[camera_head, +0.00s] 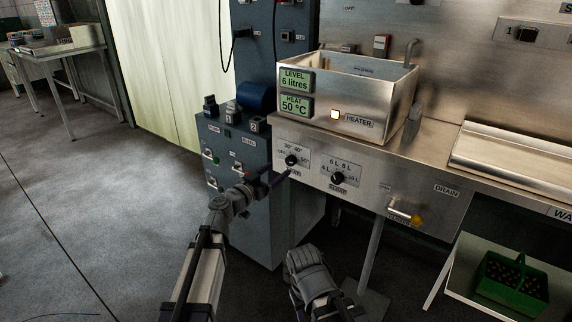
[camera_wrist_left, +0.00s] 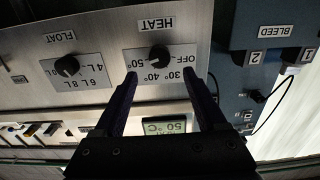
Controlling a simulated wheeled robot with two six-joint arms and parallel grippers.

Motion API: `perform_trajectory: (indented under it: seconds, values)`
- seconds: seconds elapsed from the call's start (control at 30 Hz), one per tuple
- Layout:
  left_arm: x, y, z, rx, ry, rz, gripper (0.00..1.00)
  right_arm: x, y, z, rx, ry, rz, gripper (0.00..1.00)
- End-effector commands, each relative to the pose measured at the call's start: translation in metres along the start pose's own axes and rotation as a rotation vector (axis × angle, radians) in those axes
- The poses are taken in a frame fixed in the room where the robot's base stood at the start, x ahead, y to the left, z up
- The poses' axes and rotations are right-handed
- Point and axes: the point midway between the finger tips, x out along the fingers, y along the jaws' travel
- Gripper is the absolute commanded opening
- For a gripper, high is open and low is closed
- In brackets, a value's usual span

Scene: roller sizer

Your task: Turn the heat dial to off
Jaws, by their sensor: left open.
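The heat dial (camera_head: 291,160) is a small black knob on a white scale plate on the steel front panel. Its scale reads OFF, 30°, 40° and 50°. The upside-down left wrist view shows the heat dial (camera_wrist_left: 160,55) just beyond and between my fingertips. I cannot tell exactly where its pointer stands. My left gripper (camera_head: 279,174) is open and empty, just below and left of the dial in the head view. Its two dark fingers (camera_wrist_left: 159,76) show no clear contact with the knob. A green display (camera_head: 294,106) reads HEAT 50 °C.
The float dial (camera_head: 338,178) is right of the heat dial. A lit heater indicator (camera_head: 335,114) sits on the steel tank (camera_head: 385,95). A drain handle (camera_head: 403,211) sticks out farther right. A blue cabinet (camera_head: 225,150) with switches stands to the left. Open floor (camera_head: 120,200) lies left.

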Motion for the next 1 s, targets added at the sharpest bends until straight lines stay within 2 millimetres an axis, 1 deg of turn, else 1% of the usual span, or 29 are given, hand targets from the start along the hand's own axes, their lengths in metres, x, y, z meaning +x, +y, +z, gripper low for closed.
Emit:
perform_trajectory:
  seconds: [0.03, 0.2, 0.33, 0.47, 0.67, 0.77, 1.0]
  values:
    - [0.01, -0.001, 0.0, 0.0, 0.0, 0.002, 0.73, 0.0, 0.0, 0.0, 0.0, 0.0, 0.0, 0.5]
    - [0.037, -0.001, 0.0, 0.0, 0.0, 0.002, 0.73, 0.0, 0.0, 0.0, 0.0, 0.0, 0.0, 0.5]
    - [0.054, -0.001, 0.0, 0.0, -0.001, 0.001, 0.73, 0.0, 0.0, 0.0, 0.0, 0.0, 0.0, 0.5]
    - [0.061, 0.0, 0.0, 0.0, -0.001, 0.001, 0.73, 0.0, 0.0, 0.0, 0.0, 0.0, 0.0, 0.5]
    - [0.061, 0.0, 0.0, 0.0, -0.001, 0.001, 0.73, 0.0, 0.0, 0.0, 0.0, 0.0, 0.0, 0.5]
    - [0.06, 0.0, 0.0, 0.0, -0.001, 0.001, 0.65, 0.0, 0.0, 0.0, 0.0, 0.0, 0.0, 0.5]
    - [0.06, 0.0, 0.0, 0.0, -0.001, 0.001, 0.38, 0.0, 0.0, 0.0, 0.0, 0.0, 0.0, 0.5]
